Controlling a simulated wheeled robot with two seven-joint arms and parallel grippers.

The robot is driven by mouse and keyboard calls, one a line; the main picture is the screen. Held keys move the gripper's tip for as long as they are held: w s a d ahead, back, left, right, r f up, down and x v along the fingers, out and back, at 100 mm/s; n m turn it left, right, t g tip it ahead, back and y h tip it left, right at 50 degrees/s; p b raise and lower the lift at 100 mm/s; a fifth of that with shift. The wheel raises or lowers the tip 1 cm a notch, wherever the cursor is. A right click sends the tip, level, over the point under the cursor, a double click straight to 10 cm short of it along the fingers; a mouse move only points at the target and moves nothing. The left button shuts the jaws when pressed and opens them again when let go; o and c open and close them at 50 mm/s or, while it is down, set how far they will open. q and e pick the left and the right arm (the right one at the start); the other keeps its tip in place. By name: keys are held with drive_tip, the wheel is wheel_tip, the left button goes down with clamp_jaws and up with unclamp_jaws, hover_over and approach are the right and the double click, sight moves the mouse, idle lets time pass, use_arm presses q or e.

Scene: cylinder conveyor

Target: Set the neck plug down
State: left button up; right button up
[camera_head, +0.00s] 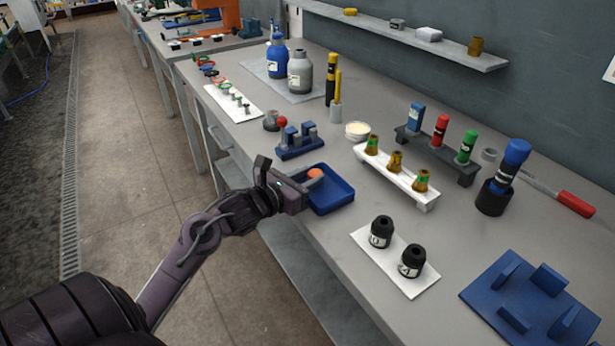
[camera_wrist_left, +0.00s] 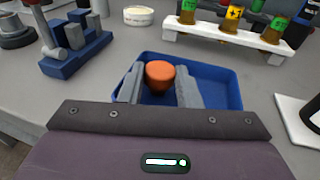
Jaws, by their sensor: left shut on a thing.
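The neck plug is an orange, rounded, tapering piece (camera_head: 315,173), and it also shows in the left wrist view (camera_wrist_left: 160,73). My left gripper (camera_head: 306,181) is shut on it, with one grey finger on each side of the plug. Plug and fingers are over the left part of a shallow blue tray (camera_head: 342,204), whose floor and walls show around them in the wrist view (camera_wrist_left: 224,92). I cannot tell whether the plug touches the tray floor. My right gripper is not in view.
A blue block stand (camera_head: 299,151) is just behind the tray. A white rack (camera_head: 399,184) with several amber vials stands to its right. A white plate (camera_head: 372,257) with two black caps lies nearer. The bench's front edge is close to the tray.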

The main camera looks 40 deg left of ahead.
use_arm(q)
drive_tip(key=shift+f, duration=0.15)
drive_tip(key=o, duration=0.7)
drive_tip(key=shift+r, duration=0.3)
drive_tip(key=shift+s+a+f, duration=0.1)
drive_tip(key=shift+s+f, duration=0.05)
drive_tip(key=shift+s, duration=0.2)
drive_tip(key=shift+s+a+r+b, duration=0.25)
drive_tip(key=shift+s+r+b, duration=0.05)
drive_tip(key=shift+s, duration=1.55)
drive_tip(key=shift+s+a+r+b, duration=0.25)
drive_tip(key=shift+s+r+b, duration=0.1)
drive_tip(key=shift+s, duration=1.5)
drive_tip(key=shift+s+a+r+b, duration=0.25)
drive_tip(key=shift+s+r, duration=0.05)
drive_tip(key=shift+s, duration=1.55)
